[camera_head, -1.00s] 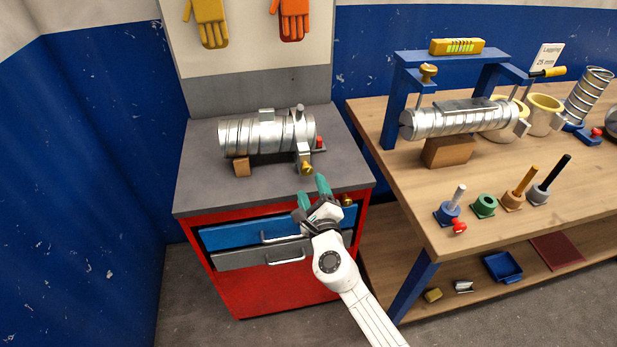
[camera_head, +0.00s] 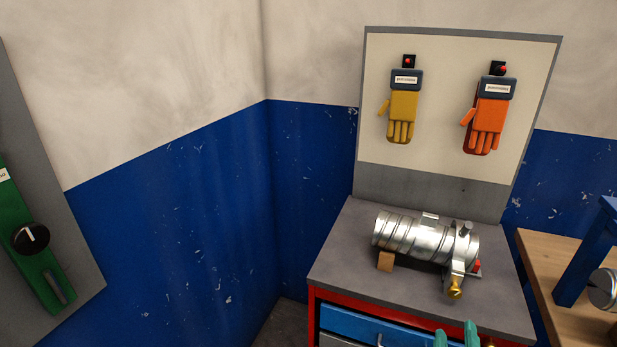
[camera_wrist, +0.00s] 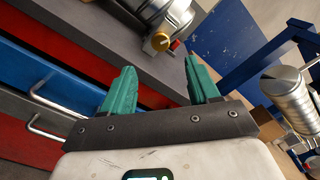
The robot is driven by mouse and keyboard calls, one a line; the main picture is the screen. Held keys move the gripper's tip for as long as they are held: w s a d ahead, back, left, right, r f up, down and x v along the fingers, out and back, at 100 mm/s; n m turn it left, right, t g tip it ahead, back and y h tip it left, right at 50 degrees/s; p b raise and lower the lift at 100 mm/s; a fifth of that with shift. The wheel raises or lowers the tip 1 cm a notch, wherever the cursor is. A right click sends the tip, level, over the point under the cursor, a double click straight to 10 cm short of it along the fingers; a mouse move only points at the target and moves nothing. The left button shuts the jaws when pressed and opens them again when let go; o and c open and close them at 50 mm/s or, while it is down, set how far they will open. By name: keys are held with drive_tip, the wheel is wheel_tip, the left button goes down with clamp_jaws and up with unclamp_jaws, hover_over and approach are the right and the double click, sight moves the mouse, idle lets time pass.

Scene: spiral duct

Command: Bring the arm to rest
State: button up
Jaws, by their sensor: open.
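My gripper (camera_wrist: 161,90) is open and empty in the wrist view, its two green fingers spread apart in front of the red cabinet. In the head view only the green fingertips (camera_head: 456,336) show at the bottom edge, in front of the cabinet's drawers. The rest of my arm is out of that view. A silver spiral duct (camera_head: 413,234) with a clamp and a brass knob (camera_head: 455,290) lies on the cabinet's grey top (camera_head: 345,262). The duct also shows at the top of the wrist view (camera_wrist: 162,14), apart from the fingers.
The blue drawer (camera_head: 352,325) has a metal handle. A yellow glove (camera_head: 403,115) and an orange glove (camera_head: 489,118) hang on a board behind. A wooden bench (camera_head: 545,265) stands at the right. A green panel with a black knob (camera_head: 30,237) is at the left.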

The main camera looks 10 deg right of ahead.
drive_tip(key=s+d+f+m+g+h, duration=0.1)
drive_tip(key=s+d+m+g, duration=0.35)
drive_tip(key=m, duration=0.95)
drive_tip(key=s+d+f+m+g, duration=0.1)
drive_tip(key=s+m+g, duration=0.4)
drive_tip(key=s+m, duration=0.65)
drive_tip(key=s+a+f+m+g+y, duration=0.2)
drive_tip(key=s+a+f+m+y, duration=0.2)
drive_tip(key=a+m, duration=0.3)
drive_tip(key=s+a+f+m+g+y, duration=0.2)
drive_tip(key=s+a+f+m+y, duration=0.2)
drive_tip(key=a+m+y, duration=0.2)
drive_tip(key=a+m, duration=0.1)
drive_tip(key=a, duration=0.1)
drive_tip(key=shift+s+a+y, duration=0.35)
drive_tip(key=shift+a+y, duration=0.05)
drive_tip(key=shift+g, duration=0.25)
